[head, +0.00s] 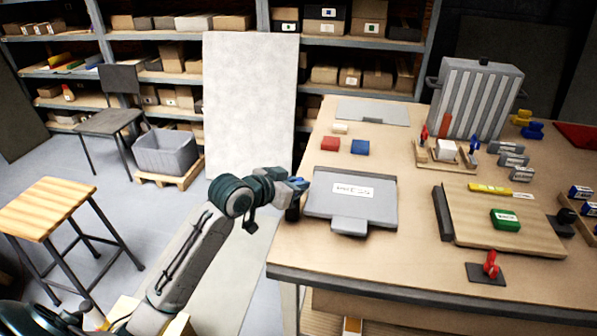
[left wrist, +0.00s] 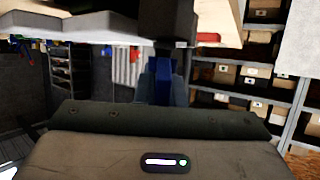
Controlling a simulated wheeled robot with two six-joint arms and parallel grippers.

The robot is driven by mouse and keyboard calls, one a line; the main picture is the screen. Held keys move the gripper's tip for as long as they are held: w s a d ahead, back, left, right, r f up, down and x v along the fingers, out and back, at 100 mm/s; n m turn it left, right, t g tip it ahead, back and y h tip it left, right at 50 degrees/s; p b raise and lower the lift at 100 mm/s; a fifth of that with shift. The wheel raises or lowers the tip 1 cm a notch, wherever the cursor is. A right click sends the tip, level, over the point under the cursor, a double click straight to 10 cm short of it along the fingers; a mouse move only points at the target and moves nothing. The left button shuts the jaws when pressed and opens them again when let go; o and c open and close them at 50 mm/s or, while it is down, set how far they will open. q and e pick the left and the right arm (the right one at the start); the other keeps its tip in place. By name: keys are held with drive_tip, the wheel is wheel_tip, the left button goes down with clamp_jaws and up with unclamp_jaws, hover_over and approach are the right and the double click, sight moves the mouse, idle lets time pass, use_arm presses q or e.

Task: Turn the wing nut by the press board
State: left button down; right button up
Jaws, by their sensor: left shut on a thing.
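A red wing nut (head: 491,265) stands on a small dark plate (head: 487,274) at the table's front right. It is just in front of a wooden board (head: 500,222), likely the press board, which has a dark bar along its left side. My left gripper (head: 299,186) is at the table's left edge, well away from this nut. It is shut at the left side of a grey labelled panel (head: 325,207). Its blue fingers (left wrist: 163,82) meet a dark grey block (left wrist: 174,28) in the left wrist view; the exact grip is hidden. My right gripper is not in view.
A green box (head: 506,220) and a yellow strip (head: 489,188) lie on the wooden board. Red (head: 330,143) and blue (head: 360,147) blocks lie behind the panel. A ribbed grey bin (head: 474,98) stands at the back. The table front between panel and dark plate is clear.

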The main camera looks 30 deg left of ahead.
use_arm(q)
drive_tip(key=n+y+p, duration=0.1)
drive_tip(key=y+p, duration=0.1)
drive_tip(key=n+y+p, duration=0.2)
drive_tip(key=shift+a+r+n+t, duration=0.15)
drive_tip(key=shift+n+t, duration=0.15)
drive_tip(key=shift+a+n+y+p, duration=0.1)
drive_tip(key=shift+n+y+p, duration=0.55)
drive_tip(key=shift+y, duration=0.25)
drive_tip(key=shift+a+f+n+y+p, duration=0.2)
drive_tip(key=shift+n+y+p, duration=0.3)
drive_tip(key=shift+n+y, duration=0.5)
drive_tip(key=c, duration=1.5)
unclamp_jaws()
drive_tip(key=b+v, duration=0.2)
drive_tip(key=v, duration=0.8)
drive_tip(key=shift+s+d+r+b, duration=0.15)
drive_tip(key=shift+s+r+b, duration=0.1)
drive_tip(key=shift+b, duration=0.05)
